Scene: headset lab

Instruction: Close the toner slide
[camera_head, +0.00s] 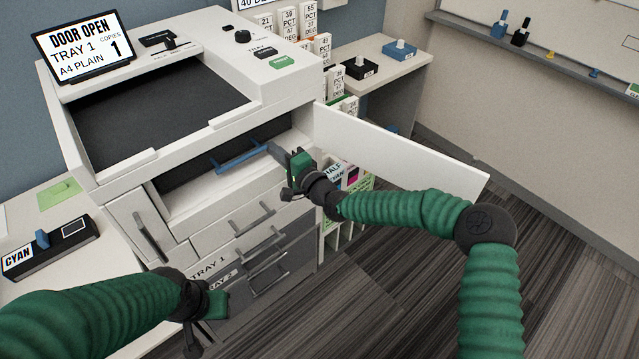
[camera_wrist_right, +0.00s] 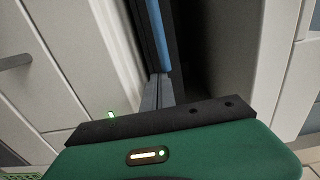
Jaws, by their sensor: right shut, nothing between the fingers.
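The printer (camera_head: 118,180) stands with its white front door (camera_head: 400,155) swung open to the right. Inside the open bay a blue bar (camera_head: 240,156), which looks like the toner slide's handle, lies across the dark opening. In the right wrist view the blue bar (camera_wrist_right: 158,36) runs up from just beyond my fingertips. My right gripper (camera_head: 276,150) is shut and empty at the right side of the bay, close to the bar's right end; I cannot tell whether they touch. My left gripper (camera_head: 222,304) is low in front of the trays; its fingers are not clear.
A black CYAN cartridge (camera_head: 48,248) lies on the left table. The printer's screen (camera_head: 82,46) reads DOOR OPEN. Drawer handles (camera_head: 250,216) stick out below the bay. A side desk (camera_head: 395,60) stands behind the door. The floor at the right is clear.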

